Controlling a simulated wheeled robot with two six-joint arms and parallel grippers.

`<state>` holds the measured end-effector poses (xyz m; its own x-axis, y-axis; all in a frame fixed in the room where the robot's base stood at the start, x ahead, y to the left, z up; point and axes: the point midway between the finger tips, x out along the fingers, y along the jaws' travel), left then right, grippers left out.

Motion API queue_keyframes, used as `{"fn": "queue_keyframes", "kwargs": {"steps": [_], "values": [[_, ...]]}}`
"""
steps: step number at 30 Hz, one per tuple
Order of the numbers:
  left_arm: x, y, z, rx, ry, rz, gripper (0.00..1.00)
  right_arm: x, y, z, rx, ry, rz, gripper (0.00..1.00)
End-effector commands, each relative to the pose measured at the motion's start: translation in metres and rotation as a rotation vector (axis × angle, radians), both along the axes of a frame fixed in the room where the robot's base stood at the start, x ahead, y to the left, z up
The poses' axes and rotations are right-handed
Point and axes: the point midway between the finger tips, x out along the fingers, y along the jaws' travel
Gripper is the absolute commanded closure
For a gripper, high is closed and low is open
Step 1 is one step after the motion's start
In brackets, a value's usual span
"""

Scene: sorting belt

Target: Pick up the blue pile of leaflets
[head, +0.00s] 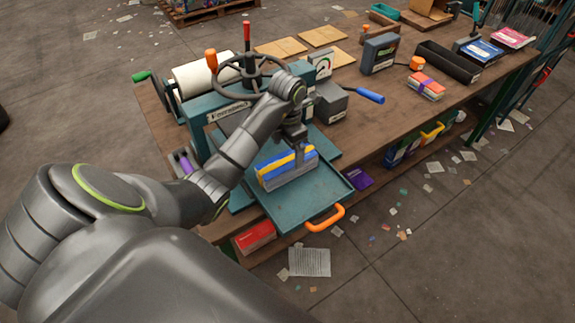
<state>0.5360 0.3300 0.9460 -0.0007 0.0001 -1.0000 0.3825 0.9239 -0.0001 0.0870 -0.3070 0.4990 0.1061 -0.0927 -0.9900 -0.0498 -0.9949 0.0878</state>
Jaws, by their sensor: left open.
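A pile with a blue top, a yellow band and pale sides (288,174) sits on the teal tray (310,203) of the press, looking like a strapped pile of leaflets. My left gripper (299,156) is open and points down at the pile's upper right part. Its fingertips are small and partly hidden, so I cannot tell whether they touch the pile. Another blue pile (480,51) with a white label lies at the far right of the bench. My right gripper is not in view.
The teal press (205,112) with its handwheel stands behind my left arm. An orange handle (325,218) juts from the tray's front.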

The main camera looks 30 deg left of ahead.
Motion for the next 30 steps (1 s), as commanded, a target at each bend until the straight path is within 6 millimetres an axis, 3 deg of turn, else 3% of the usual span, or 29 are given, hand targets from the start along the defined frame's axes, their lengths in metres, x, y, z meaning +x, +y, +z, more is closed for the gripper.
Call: {"fn": "queue_keyframes", "kwargs": {"steps": [1,8,15,22,30], "values": [[0.0,0.0,-0.01,0.0,0.0,0.0,0.15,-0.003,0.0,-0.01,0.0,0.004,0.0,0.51],[0.0,0.0,-0.019,0.0,0.0,0.0,0.15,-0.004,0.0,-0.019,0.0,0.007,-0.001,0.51],[0.0,0.0,-0.048,-0.001,0.001,-0.001,0.15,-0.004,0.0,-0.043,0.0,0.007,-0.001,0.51],[0.0,0.0,-0.069,-0.001,0.002,0.0,0.15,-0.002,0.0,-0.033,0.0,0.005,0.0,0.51],[0.0,0.0,-0.071,0.0,0.0,-0.001,0.16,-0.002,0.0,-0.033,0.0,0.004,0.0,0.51]]}}
